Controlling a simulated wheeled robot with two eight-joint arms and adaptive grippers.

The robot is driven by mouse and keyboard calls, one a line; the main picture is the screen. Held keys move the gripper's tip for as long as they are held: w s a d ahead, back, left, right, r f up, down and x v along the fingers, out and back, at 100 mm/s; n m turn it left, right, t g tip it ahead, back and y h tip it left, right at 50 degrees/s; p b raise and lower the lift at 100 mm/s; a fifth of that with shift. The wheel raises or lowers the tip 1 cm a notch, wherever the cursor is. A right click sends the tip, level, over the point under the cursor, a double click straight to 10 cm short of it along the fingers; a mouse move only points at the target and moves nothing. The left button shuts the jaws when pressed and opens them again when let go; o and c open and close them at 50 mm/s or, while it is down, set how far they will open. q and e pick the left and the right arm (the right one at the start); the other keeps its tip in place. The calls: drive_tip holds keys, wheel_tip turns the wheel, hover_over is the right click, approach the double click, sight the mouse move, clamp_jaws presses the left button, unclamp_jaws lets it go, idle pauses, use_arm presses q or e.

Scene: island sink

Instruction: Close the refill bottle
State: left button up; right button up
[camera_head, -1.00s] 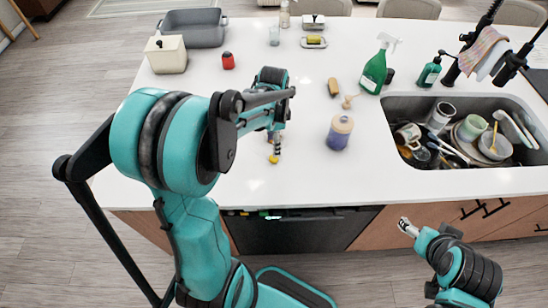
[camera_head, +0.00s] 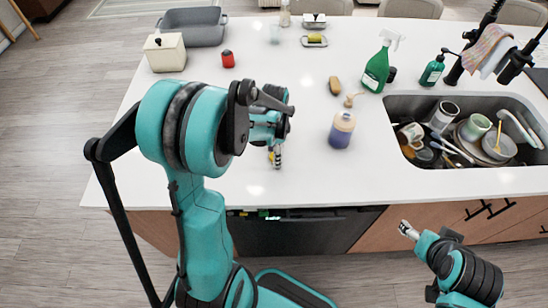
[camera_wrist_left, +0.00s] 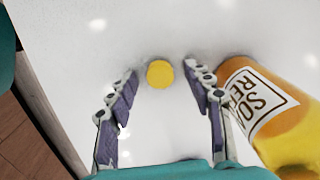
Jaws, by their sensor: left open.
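A round yellow cap (camera_wrist_left: 159,74) lies on the white counter, between and just beyond the fingertips in the left wrist view. My left gripper (camera_wrist_left: 161,82) is open around the cap's near side, with nothing held. An orange refill bottle (camera_wrist_left: 284,120) with a white label is close to the right finger, partly cut off by the frame. In the head view my left arm hides this bottle, and my left gripper (camera_head: 276,156) is low over the counter near its front edge. My right gripper (camera_head: 408,230) is in front of the island, away from the counter; its finger opening is unclear.
The front-middle counter is clear.

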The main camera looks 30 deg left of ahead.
use_arm(q)
drive_tip(key=c, duration=0.8)
drive_tip(key=shift+r, duration=0.5)
drive_tip(key=r, duration=0.1)
drive_tip(key=r+p, duration=0.2)
drive_tip(key=r, duration=0.1)
drive_tip(key=shift+w+d, duration=0.1)
drive_tip(key=shift+d, duration=0.2)
drive_tip(key=w+d+r, duration=0.1)
drive_tip(key=d+r, duration=0.1)
drive_tip(key=d, duration=0.1)
drive_tip(key=w+d+r+p, duration=0.1)
drive_tip(key=d+r, duration=0.1)
drive_tip(key=d, duration=0.2)
drive_tip(key=w+d+r+p, duration=0.1)
drive_tip(key=w+d+r, duration=0.1)
drive_tip(key=d, duration=0.1)
drive_tip(key=shift+d, duration=0.15)
use_arm(e)
wheel_tip(320, 180, up, 4)
drive_tip(key=shift+r, duration=0.1)
drive_tip(key=shift+o, duration=0.3)
